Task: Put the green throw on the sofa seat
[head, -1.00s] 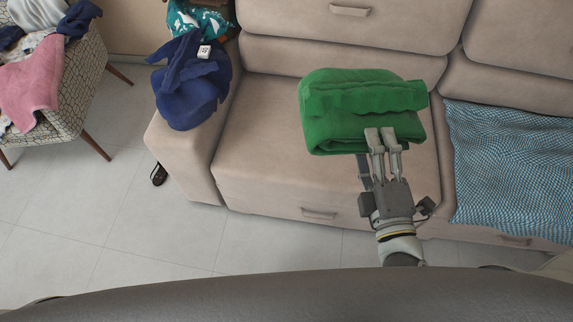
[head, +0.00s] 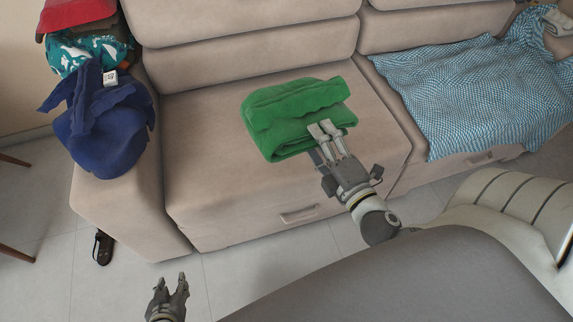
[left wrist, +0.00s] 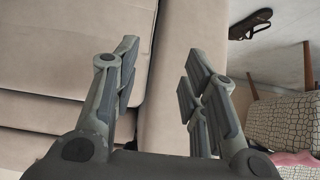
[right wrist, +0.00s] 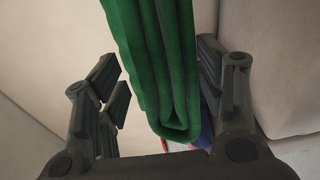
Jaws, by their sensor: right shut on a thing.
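The green throw (head: 290,115) is folded into a thick bundle and appears over the beige sofa seat (head: 215,185) in the head view. My right gripper (head: 325,136) is shut on its near edge. In the right wrist view the folded throw (right wrist: 160,65) runs between the fingers. I cannot tell whether the throw touches the seat. My left gripper (head: 172,284) is low in front of the sofa, with its fingers apart and empty. In the left wrist view its fingers (left wrist: 158,85) show a clear gap, with the sofa beyond.
A navy cloth (head: 105,125) drapes over the left armrest, with a teal patterned cloth (head: 85,52) behind it. A blue checked blanket (head: 480,90) covers the right seat. A sandal (head: 103,247) lies on the floor at left. The seat around the throw is bare.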

